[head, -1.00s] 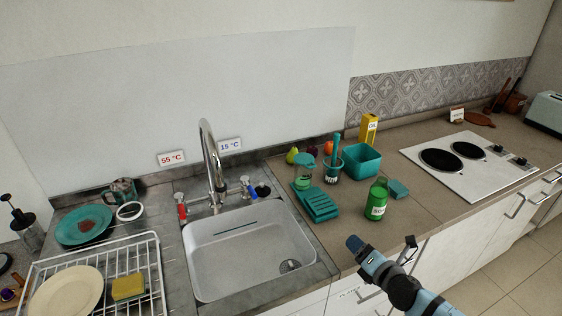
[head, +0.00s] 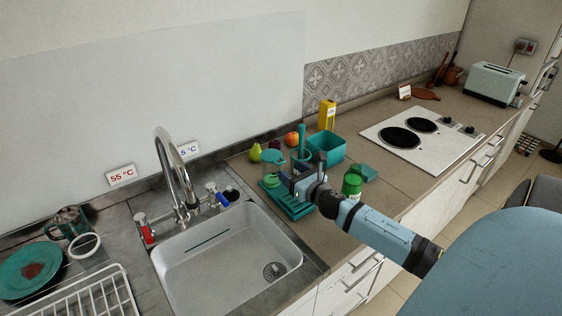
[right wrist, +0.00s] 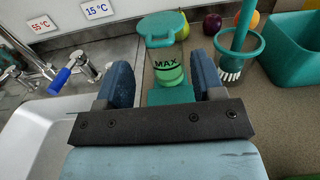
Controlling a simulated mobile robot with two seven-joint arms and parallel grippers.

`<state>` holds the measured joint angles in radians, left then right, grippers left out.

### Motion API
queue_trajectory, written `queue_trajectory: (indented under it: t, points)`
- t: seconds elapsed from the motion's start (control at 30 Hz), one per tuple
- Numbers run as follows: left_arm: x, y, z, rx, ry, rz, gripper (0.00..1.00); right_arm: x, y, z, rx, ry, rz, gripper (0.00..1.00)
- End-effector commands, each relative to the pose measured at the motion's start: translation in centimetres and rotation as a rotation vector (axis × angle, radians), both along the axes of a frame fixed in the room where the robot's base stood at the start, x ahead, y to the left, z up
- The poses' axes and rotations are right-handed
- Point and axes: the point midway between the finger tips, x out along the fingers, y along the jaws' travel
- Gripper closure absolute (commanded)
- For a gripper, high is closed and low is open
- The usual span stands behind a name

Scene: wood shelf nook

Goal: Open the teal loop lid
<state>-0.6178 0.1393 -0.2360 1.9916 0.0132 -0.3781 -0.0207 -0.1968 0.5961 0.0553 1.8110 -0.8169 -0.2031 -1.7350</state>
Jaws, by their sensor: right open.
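The teal loop lid (head: 272,157) sits on a clear jar (head: 270,171) on the counter right of the sink. In the right wrist view the lid (right wrist: 158,24) shows its loop toward me, above the jar (right wrist: 168,70) marked MAX with green contents. My right gripper (head: 288,178) is open and empty, just in front of the jar. In the right wrist view its two fingers (right wrist: 161,72) stand either side of the jar's image, apart from the lid. My left gripper is not in view.
A brush in its holder (right wrist: 240,45) and a teal bin (head: 325,149) stand right of the jar. A teal rack (head: 291,206) and green bottle (head: 352,183) are close to my right arm. Fruit (head: 255,152) lies behind; the sink (head: 225,250) is left.

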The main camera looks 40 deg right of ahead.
Motion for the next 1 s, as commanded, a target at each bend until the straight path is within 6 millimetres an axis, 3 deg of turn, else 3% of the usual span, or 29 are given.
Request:
queue_trajectory:
  t: [0.1, 0.3, 0.73, 1.0]
  points:
    - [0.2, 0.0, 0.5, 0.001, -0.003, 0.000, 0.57, 2.3, -0.3, 0.2, 0.003, -0.001, -0.002, 0.38]
    - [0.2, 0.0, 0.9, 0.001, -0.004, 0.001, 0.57, 4.8, -0.5, 0.1, 0.003, -0.001, 0.000, 0.38]
    - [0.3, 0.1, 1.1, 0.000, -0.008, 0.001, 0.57, 5.7, -0.6, 0.0, 0.002, 0.000, 0.000, 0.38]
    - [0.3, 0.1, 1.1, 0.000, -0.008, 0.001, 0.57, 5.7, -0.6, 0.0, 0.002, 0.000, 0.000, 0.98]
